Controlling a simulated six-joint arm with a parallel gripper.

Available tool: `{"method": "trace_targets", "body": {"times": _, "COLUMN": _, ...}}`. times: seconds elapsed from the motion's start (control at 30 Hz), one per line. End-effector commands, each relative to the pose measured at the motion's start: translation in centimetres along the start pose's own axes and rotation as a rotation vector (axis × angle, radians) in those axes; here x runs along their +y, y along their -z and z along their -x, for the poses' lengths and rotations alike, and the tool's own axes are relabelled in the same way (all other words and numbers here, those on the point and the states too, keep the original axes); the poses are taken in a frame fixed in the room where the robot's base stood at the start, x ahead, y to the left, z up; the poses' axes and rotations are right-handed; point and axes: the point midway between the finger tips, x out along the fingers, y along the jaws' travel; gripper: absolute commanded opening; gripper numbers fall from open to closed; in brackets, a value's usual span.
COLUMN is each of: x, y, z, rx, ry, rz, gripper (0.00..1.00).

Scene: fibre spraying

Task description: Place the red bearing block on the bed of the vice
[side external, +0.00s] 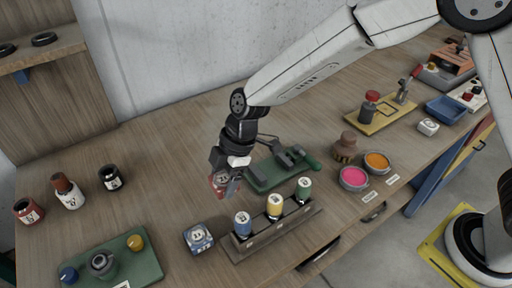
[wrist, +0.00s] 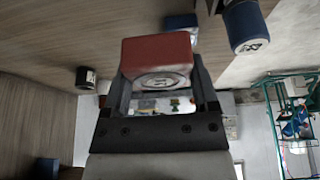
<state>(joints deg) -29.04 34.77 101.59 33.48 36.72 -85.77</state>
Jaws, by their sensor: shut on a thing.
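The red bearing block (side external: 221,184) is held in my gripper (side external: 227,178), above the wooden bench in the side view. In the wrist view the red block (wrist: 158,60) sits between the two dark fingers of my gripper (wrist: 160,85), with a round pale marking on the face turned to the camera. The vice (side external: 289,157) has grey jaws on a green base and lies just right of my gripper in the side view. My gripper and wrist hide part of its left end. I cannot make out the vice in the wrist view.
A blue block (side external: 198,238) lies in front of my gripper, beside a rack (side external: 273,232) with blue, yellow and green bottles. A brown knobbed object (side external: 345,147) and pink (side external: 354,178) and orange (side external: 377,162) pots stand right of the vice. Jars (side external: 110,178) stand at left.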

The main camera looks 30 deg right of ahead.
Motion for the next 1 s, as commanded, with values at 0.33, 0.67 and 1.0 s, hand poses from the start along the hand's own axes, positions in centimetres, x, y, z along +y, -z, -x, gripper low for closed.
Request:
{"method": "trace_targets", "body": {"times": 0.33, "x": -1.2, "y": -5.5, "z": 4.5, "rx": -0.006, "ry": -0.003, "rz": 0.001, "gripper": 0.00}}
{"method": "trace_targets", "body": {"times": 0.67, "x": -5.3, "y": -12.5, "z": 9.4, "rx": -0.007, "ry": 0.002, "rz": 0.009, "gripper": 0.00}}
{"method": "trace_targets", "body": {"times": 1.0, "x": -8.5, "y": -15.8, "z": 11.4, "rx": -0.001, "ry": 0.006, "rz": 0.016, "gripper": 0.00}}
